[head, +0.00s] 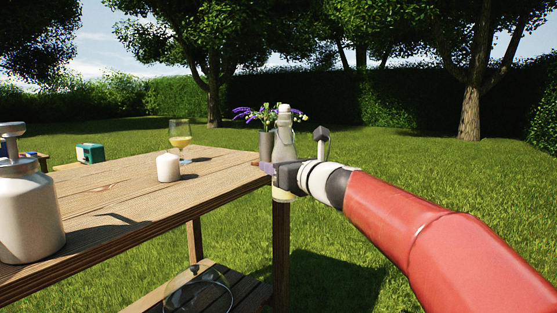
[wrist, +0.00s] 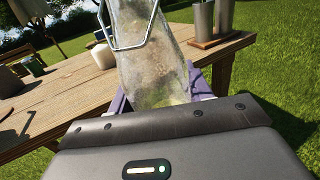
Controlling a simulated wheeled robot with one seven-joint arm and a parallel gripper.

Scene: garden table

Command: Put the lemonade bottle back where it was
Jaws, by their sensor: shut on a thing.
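The lemonade bottle (head: 284,143) is clear glass with a white stopper and a wire clasp. My gripper (head: 275,171) is shut on its lower part, and the bottle stands nearly upright in the head view. It is at the right end of the wooden table (head: 120,200), and its base shows lower than the tabletop, apparently out past the edge. In the wrist view the bottle (wrist: 155,55) fills the upper middle between the purple fingers (wrist: 158,92). Its top is cut off there.
A grey vase with purple and white flowers (head: 266,146) stands close behind the bottle. A white candle (head: 168,168), a wine glass (head: 180,135) and a large pale canister (head: 28,215) are on the table. A glass dome (head: 196,292) sits below. The tabletop's front middle is clear.

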